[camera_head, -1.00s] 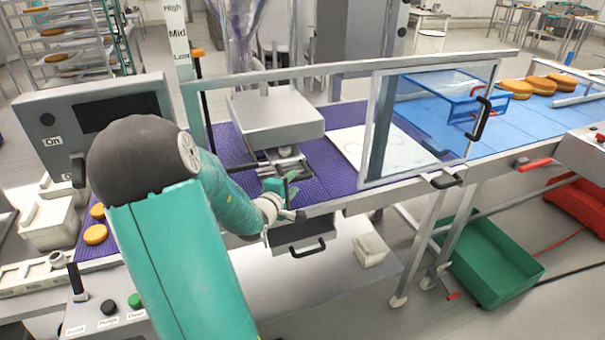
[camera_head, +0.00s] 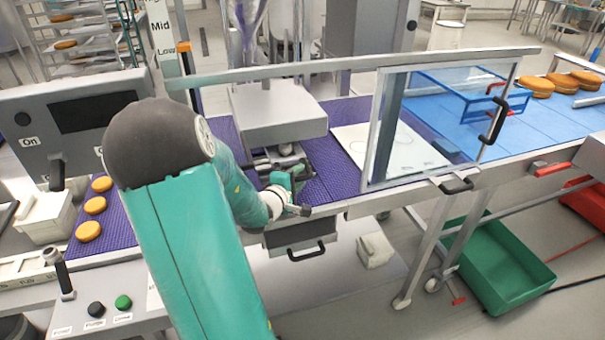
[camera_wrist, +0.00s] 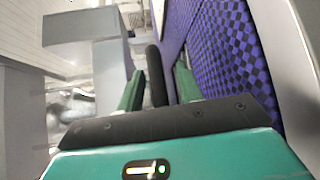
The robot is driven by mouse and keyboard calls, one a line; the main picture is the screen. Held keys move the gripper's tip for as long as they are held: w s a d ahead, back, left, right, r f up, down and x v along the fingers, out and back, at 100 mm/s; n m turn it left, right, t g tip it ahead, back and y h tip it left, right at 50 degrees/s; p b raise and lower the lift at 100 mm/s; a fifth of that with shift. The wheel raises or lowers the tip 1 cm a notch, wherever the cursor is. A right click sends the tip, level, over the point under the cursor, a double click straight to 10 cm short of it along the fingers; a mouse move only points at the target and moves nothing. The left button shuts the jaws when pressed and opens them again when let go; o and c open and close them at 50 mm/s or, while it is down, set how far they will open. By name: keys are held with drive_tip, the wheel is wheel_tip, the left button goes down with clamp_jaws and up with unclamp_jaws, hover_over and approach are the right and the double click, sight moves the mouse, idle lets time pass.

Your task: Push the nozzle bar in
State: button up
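The nozzle bar appears to be the metal bar assembly (camera_head: 262,163) under the grey filler head (camera_head: 280,118), above the purple belt. My arm partly covers it. My gripper (camera_head: 292,178) is at its front, beside the near rail of the belt. In the wrist view, a black bar-shaped handle (camera_wrist: 156,75) stands between the two green fingers of my gripper (camera_wrist: 158,85). Narrow gaps show on both sides of the handle, so the fingers are open around it. How far in the bar sits cannot be told.
A clear guard door (camera_head: 425,125) in a metal frame stands to the right, with a rail (camera_head: 340,68) above the belt. A drawer-like box (camera_head: 295,236) with a black handle hangs below. Orange rounds (camera_head: 95,205) lie on the belt at left.

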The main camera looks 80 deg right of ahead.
drive_tip(key=shift+s+d+r, duration=0.1)
drive_tip(key=shift+d, duration=0.25)
drive_tip(key=shift+a, duration=0.1)
clamp_jaws()
drive_tip(key=shift+w+d+f, duration=0.15)
drive_tip(key=shift+w+d, duration=0.3)
drive_tip(key=shift+d, duration=0.3)
drive_tip(key=shift+w+d+f, duration=0.15)
drive_tip(key=shift+w+d, duration=0.3)
drive_tip(key=shift+d, duration=0.3)
drive_tip(key=shift+w+d+r, duration=0.1)
drive_tip(key=shift+d, duration=0.05)
